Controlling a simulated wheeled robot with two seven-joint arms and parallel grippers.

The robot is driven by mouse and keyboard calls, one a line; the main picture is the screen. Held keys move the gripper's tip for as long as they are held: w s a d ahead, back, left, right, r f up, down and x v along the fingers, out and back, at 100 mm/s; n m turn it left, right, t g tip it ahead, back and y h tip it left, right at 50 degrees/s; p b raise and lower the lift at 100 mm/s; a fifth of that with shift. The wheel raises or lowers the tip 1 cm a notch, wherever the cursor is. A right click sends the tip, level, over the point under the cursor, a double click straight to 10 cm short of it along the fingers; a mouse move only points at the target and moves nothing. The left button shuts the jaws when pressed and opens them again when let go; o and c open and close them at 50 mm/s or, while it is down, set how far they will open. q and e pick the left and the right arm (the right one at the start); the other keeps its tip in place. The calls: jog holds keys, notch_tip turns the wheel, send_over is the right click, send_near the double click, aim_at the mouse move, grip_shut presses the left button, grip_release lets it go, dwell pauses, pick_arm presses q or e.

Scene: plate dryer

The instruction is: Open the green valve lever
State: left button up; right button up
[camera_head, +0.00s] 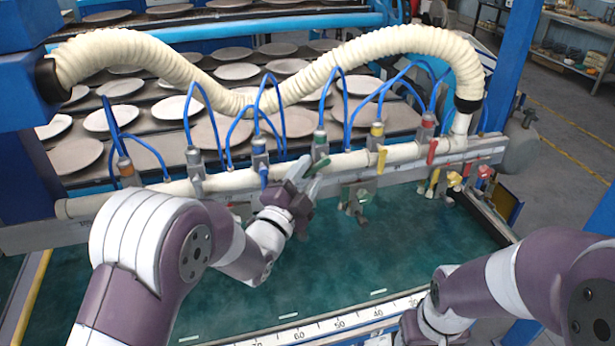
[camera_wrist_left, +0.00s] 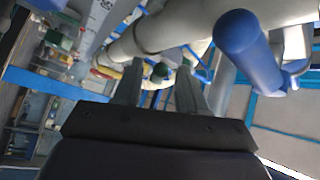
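The green valve lever (camera_head: 319,166) sits on the white pipe, under a green-collared fitting. My left gripper (camera_head: 303,174) is right at this lever in the head view. In the left wrist view, the two fingers of my left gripper (camera_wrist_left: 159,88) are spread apart. The rounded green end of the lever (camera_wrist_left: 160,70) shows in the gap between them, with space on both sides. I cannot tell how deep the lever lies between the fingers. My right arm is at the lower right of the head view, and its fingertips are out of view.
A blue lever (camera_head: 263,176) is close on the left of my left gripper; it looms large in the left wrist view (camera_wrist_left: 243,42). Yellow (camera_head: 381,160) and red (camera_head: 432,151) levers are to the right. The white pipe (camera_head: 350,160) runs behind. The green surface (camera_head: 330,260) below is clear.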

pick_arm(q)
jog(key=b+v, duration=0.3)
jog(key=v, duration=0.9)
jog(key=shift+s+b, duration=0.3)
jog(key=shift+s, duration=0.05)
jog(key=shift+a, duration=0.15)
